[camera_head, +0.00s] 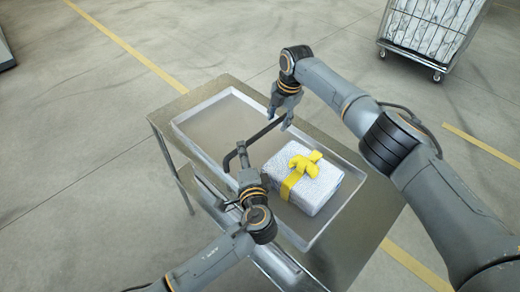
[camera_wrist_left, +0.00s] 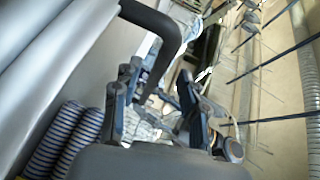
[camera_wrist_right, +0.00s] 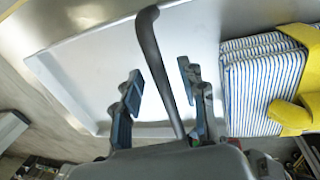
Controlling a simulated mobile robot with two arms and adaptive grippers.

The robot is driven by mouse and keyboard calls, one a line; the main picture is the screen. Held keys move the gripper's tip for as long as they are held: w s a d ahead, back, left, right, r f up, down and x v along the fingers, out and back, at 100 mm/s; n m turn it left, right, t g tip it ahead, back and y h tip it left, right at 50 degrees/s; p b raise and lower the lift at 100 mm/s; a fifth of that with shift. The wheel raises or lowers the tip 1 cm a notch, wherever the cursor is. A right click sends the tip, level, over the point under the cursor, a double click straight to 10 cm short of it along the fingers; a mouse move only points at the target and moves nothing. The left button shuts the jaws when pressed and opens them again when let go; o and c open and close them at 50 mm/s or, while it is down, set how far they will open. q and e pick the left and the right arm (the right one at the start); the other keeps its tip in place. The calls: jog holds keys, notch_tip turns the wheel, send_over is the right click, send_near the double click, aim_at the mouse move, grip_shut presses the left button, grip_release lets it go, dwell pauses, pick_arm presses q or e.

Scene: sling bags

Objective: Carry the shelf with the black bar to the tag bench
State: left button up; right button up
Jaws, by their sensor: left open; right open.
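A grey metal shelf with a shallow raised rim (camera_head: 203,112) lies on a stand. The black bar (camera_head: 262,133) runs across it with bent ends, and it also shows in the right wrist view (camera_wrist_right: 155,60) and the left wrist view (camera_wrist_left: 155,18). My left gripper (camera_head: 243,158) is at the bar's near-left end, open. My right gripper (camera_head: 281,110) is at the far end, open, with the bar between its fingers in the right wrist view. Whether either gripper touches the bar, I cannot tell. I cannot pick out the tag bench.
A striped white bundle (camera_head: 318,188) with a yellow bow (camera_head: 304,163) sits on the shelf, right of the bar. A lower metal level (camera_head: 205,190) shows under the stand's left side. A wire cage trolley (camera_head: 428,30) stands at the back right.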

pick_arm(q)
jog(key=shift+x, duration=1.05)
pick_arm(e)
jog(key=shift+w+a+f, duration=0.15)
jog(key=shift+f, duration=0.85)
pick_arm(q)
grip_shut()
pick_arm(e)
grip_shut()
jog(key=shift+w+r, duration=0.1)
